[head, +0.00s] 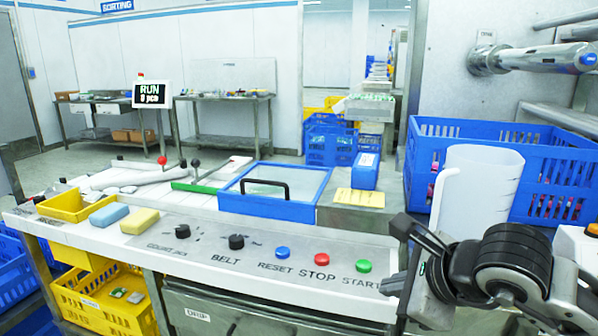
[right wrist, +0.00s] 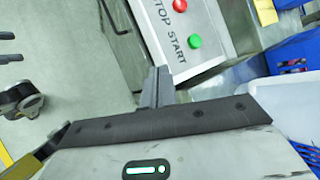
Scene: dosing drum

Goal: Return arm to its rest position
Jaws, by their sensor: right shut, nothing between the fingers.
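My right gripper (head: 390,287) is at the lower right of the head view, in front of the right end of the control panel (head: 225,262). Its fingers are closed together with nothing between them. In the right wrist view the shut fingers (right wrist: 156,88) point toward the panel edge, near the green START button (right wrist: 194,41). A gap to the panel cannot be judged exactly. My right arm's dark wrist joints hide part of a white jug (head: 475,190) behind them. My left gripper is in neither view.
Red STOP (head: 321,260) and blue RESET (head: 282,252) buttons and black knobs line the panel. A blue-framed lid (head: 318,204) with a black handle lies behind. A blue crate (head: 560,160) stands at the right. A yellow tray (head: 70,208) and sponges are at the left.

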